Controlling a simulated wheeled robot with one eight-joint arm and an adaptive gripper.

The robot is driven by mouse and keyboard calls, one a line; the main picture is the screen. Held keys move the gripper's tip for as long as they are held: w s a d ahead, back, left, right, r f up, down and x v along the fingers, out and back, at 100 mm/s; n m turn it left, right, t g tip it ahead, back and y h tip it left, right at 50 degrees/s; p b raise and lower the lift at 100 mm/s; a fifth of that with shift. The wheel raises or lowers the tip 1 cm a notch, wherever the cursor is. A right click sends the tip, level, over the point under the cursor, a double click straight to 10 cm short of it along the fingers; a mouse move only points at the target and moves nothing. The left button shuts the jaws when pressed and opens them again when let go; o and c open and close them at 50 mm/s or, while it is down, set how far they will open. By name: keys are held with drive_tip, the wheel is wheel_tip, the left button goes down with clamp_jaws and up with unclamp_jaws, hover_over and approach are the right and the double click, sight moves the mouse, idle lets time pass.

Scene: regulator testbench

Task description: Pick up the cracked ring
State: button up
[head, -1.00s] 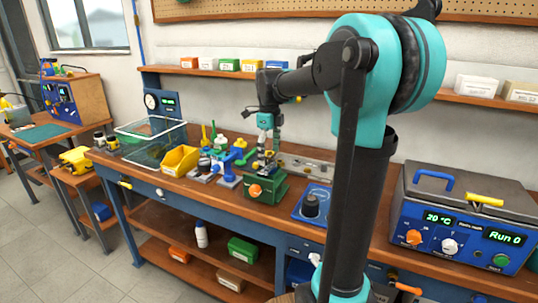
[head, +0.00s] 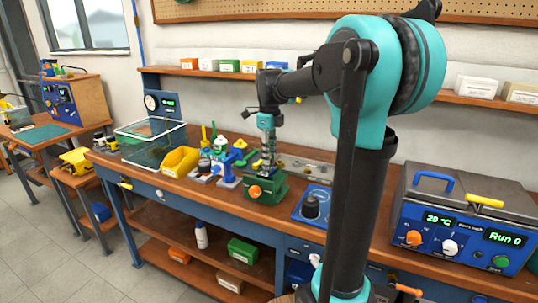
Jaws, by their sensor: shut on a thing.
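My gripper (head: 267,165) points down over the green fixture with an orange knob (head: 266,190) on the workbench. Its fingers look close together, shut on a small part at the top of the fixture. The part is mostly hidden by the fingers and too small to make out. I cannot pick out a crack or a ring shape, nor tell whether the part still touches the fixture.
Left of the fixture stand a blue stand (head: 228,172), a yellow bin (head: 180,161) and a clear tray (head: 150,145). To its right are a blue pad with a black knob (head: 311,206) and a large blue test unit (head: 455,240). A shelf with small boxes runs behind.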

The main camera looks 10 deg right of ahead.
drive_tip(key=shift+r, duration=0.1)
idle(0.3)
drive_tip(key=shift+r, duration=2.4)
